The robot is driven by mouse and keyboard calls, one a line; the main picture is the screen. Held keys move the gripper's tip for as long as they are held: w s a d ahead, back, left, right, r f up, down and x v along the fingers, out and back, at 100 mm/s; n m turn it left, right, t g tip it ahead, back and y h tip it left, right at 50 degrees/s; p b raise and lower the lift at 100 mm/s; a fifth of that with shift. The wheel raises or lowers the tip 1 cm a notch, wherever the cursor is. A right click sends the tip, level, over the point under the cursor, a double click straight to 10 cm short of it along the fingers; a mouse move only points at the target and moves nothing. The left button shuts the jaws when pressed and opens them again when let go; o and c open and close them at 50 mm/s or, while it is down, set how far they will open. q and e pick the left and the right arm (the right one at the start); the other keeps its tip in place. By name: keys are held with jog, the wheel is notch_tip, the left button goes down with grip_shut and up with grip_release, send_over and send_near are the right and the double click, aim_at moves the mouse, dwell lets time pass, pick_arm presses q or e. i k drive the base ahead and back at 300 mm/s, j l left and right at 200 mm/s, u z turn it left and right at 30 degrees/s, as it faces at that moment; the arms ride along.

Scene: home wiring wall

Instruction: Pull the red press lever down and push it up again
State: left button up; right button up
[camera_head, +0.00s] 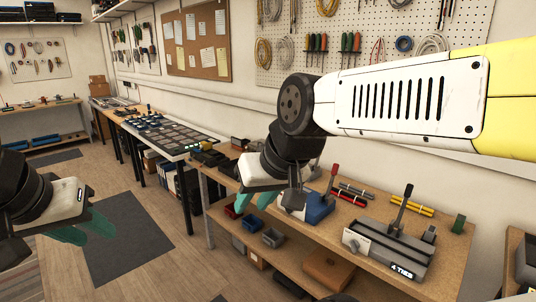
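The red press lever (333,176) stands up, slightly tilted, above a blue press body (319,208) on the wooden workbench. My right arm reaches in from the right, above and in front of the bench. My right gripper (255,201) points down to the left of the press, with its teal fingers apart and nothing seen between them. It is clear of the lever. The arm's wrist hides part of the area left of the press. My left gripper (85,230) is at the far left over the floor, away from the bench, with its teal fingers apart and empty.
A grey device marked "4 TIES" (390,250) with an upright dark lever (402,208) stands right of the press. Red rods (352,190) and yellow rods (408,206) lie behind. Bins (272,237) and a brown box (328,268) sit below. A pegboard (350,40) hangs behind.

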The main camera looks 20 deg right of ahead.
aim_at(335, 169)
jog(key=l+z, duration=0.25)
jog(key=z, duration=0.15)
jog(key=i+l+z, duration=0.15)
jog(key=z, duration=0.2)
jog(key=i+l+z, duration=0.1)
jog(key=l+z, duration=0.15)
jog(key=z, duration=0.15)
